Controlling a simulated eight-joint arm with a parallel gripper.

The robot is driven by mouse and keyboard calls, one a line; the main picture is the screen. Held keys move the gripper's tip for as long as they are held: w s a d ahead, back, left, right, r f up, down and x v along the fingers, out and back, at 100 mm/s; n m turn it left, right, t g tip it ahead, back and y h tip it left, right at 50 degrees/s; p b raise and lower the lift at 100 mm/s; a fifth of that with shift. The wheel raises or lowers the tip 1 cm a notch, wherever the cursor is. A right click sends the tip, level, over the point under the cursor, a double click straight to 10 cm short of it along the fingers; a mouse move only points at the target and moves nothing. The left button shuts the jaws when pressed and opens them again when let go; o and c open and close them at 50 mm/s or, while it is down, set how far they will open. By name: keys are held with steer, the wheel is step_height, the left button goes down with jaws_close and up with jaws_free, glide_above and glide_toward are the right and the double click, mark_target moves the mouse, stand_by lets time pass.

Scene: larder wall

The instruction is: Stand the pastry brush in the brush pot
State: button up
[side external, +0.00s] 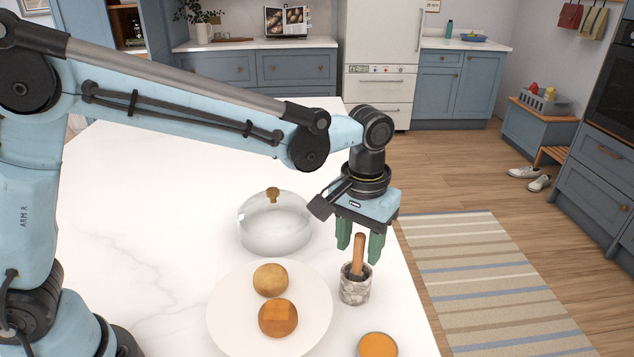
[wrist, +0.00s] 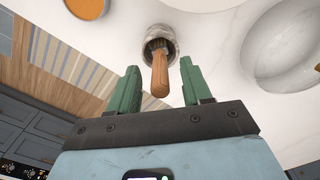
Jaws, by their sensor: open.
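The pastry brush (side external: 358,258) stands in the brush pot (side external: 355,291), its wooden handle up and leaning slightly. Its lower end is hidden inside the grey marbled pot. In the wrist view the brush handle (wrist: 160,76) points toward the camera out of the pot (wrist: 154,33). My gripper (side external: 359,253) is open above the pot, its green fingers on either side of the upper handle in the side view. The wrist view shows a gap between the handle and each finger (wrist: 160,67). The gripper holds nothing.
A white plate (side external: 225,322) with two bread rolls (side external: 278,318) lies left of the pot. A glass dome (side external: 275,228) with a brass knob stands behind the plate. A small dish of orange contents (side external: 378,346) sits in front, near the table's right edge.

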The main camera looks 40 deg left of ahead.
step_height(320, 180, up, 9)
steer(key=shift+r, duration=0.3)
steer(key=shift+s+a+r, duration=0.15)
steer(key=shift+a, duration=0.1)
steer(key=s+a+f+t, duration=0.3)
steer(key=s+a, duration=0.2)
steer(key=a, duration=0.3)
steer(key=s+a+f+m+t, duration=0.1)
steer(key=s+a+f+t, duration=0.2)
steer(key=a, duration=0.6)
steer(key=s+t, duration=0.1)
steer(key=s, duration=0.1)
steer(key=shift+s+a, duration=0.15)
steer(key=shift+s, duration=0.25)
